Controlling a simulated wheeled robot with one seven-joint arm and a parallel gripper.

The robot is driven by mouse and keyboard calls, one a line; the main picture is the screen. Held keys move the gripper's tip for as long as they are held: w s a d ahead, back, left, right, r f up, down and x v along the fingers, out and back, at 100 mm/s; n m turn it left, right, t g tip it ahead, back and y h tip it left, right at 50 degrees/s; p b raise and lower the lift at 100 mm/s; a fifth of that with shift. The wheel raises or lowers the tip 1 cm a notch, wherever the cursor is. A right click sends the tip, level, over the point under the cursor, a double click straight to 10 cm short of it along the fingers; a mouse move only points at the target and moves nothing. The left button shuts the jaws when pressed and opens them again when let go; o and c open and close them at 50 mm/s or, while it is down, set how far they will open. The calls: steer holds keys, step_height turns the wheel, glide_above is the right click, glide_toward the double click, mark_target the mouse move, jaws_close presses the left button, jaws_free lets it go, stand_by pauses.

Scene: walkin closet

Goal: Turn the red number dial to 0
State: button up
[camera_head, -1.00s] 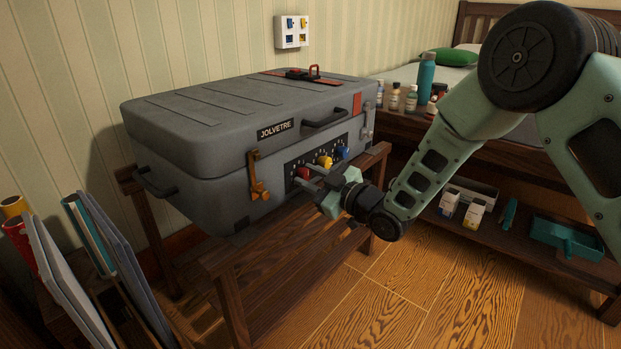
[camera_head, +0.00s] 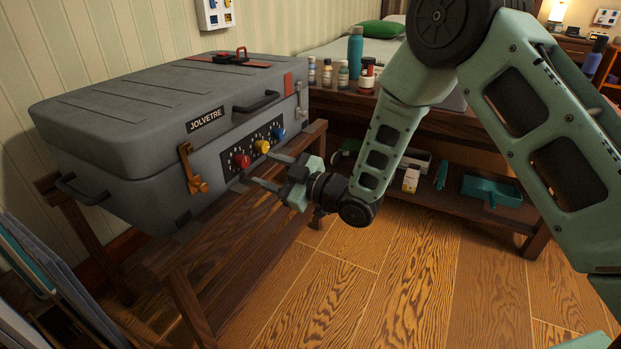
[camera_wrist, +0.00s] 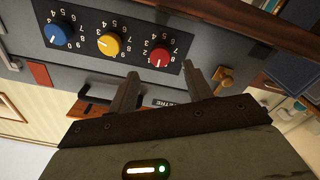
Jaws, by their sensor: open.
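The red number dial (camera_head: 241,160) is the lowest-left of three dials on the black panel of a grey case marked JOLVETRE (camera_head: 160,110). It also shows in the wrist view (camera_wrist: 160,55), with a white mark near a digit that looks like 1; the exact setting is hard to read. My gripper (camera_head: 262,170) is open and empty, in front of the panel, to the right of the red dial and apart from it. In the wrist view my two fingers (camera_wrist: 160,80) are spread on either side below the red dial, touching no dial.
The yellow dial (camera_head: 262,147) and blue dial (camera_head: 279,133) sit close beside the red one. An orange-brass latch (camera_head: 193,170) is left of the panel. The case rests on a wooden rack (camera_head: 225,235). Bottles stand on the bench behind. The floor at front is clear.

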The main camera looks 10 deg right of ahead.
steer(key=p+v, duration=0.2)
steer(key=v, duration=0.9)
steer(key=shift+d, duration=0.25)
steer(key=s+d+r+m+g+h+p, duration=0.1)
steer(key=s+r+m+g+h, duration=0.3)
steer(key=s, duration=0.6)
steer(key=s+d+r+m+g+h, duration=0.15)
steer(key=s+g+h, duration=0.3)
steer(key=s, duration=0.55)
steer(key=s+r+m+g+h+p, duration=0.1)
steer(key=s+r+m+g+h, duration=0.3)
steer(key=s, duration=0.5)
step_height(320, 180, up, 37)
steer(key=n+h+p, duration=0.1)
steer(key=p, duration=3.6)
steer(key=shift+t, duration=0.45)
steer(key=shift+w+d, duration=0.1)
steer(key=shift+d, duration=0.05)
